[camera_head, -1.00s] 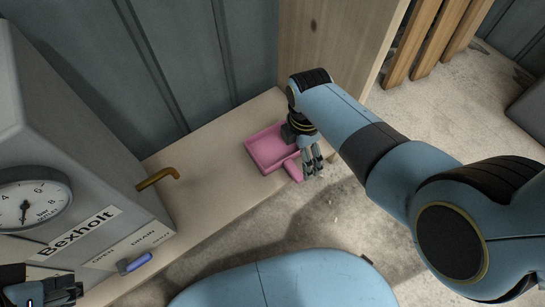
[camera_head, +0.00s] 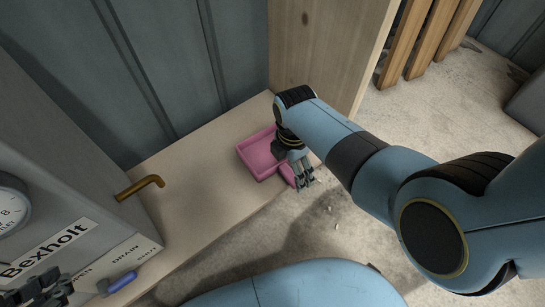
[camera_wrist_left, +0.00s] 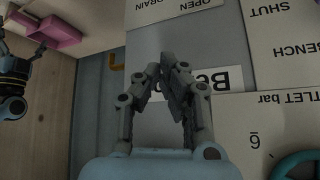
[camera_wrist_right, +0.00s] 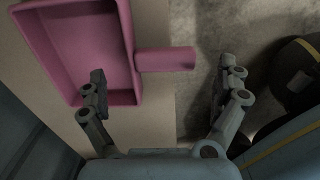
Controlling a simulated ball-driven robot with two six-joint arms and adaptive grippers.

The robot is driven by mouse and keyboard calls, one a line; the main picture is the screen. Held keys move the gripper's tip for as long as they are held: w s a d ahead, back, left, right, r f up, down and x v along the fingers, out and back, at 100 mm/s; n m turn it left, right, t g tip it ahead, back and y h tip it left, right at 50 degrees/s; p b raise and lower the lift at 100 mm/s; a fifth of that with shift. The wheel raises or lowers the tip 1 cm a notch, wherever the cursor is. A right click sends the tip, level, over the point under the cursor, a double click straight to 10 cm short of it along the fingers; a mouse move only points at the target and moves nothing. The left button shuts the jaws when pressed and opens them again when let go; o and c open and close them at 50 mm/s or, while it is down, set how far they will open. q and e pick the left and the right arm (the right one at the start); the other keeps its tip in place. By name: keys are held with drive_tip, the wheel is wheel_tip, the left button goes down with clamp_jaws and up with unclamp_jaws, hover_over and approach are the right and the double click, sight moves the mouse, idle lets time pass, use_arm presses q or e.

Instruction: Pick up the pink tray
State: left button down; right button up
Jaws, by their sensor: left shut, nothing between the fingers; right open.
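The pink tray (camera_head: 246,148) lies on the pale bench at its far end, near the wooden panel. Its short handle (camera_head: 288,174) points toward the bench's front edge. My right gripper (camera_head: 303,184) is open and empty at the handle. In the right wrist view, the handle (camera_wrist_right: 170,59) extends between the spread fingers, and the left finger overlaps the tray's rim (camera_wrist_right: 125,97). I cannot tell whether they touch. My left gripper (camera_head: 42,292) is shut and empty before the grey cabinet; its closed fingers (camera_wrist_left: 172,75) show in the left wrist view, far from the tray.
The grey cabinet (camera_head: 60,190) with a gauge, labels and a blue lever (camera_head: 121,282) stands at the left. A brass hook-shaped pipe (camera_head: 140,187) sticks out over the bench (camera_head: 190,195). A wooden panel (camera_head: 325,50) rises behind the tray. The bench between pipe and tray is clear.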

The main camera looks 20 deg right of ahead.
sight(289, 173)
drive_tip(key=shift+s+f+b, duration=0.25)
drive_tip(key=shift+f+b, duration=0.55)
drive_tip(key=shift+f, duration=0.4)
drive_tip(key=shift+f+b, duration=0.4)
drive_tip(key=shift+f, duration=0.15)
use_arm(q)
drive_tip(key=f+t, duration=0.1)
drive_tip(key=s+t, duration=0.1)
drive_tip(key=f+t, duration=0.1)
drive_tip(key=shift+s+d+f+t, duration=0.3)
drive_tip(key=shift+f+t, duration=0.05)
drive_tip(key=shift+t, duration=0.05)
use_arm(e)
drive_tip(key=shift+f, duration=0.2)
drive_tip(key=shift+w, duration=0.1)
drive_tip(key=c, duration=1.2)
drive_tip(key=shift+r, duration=0.15)
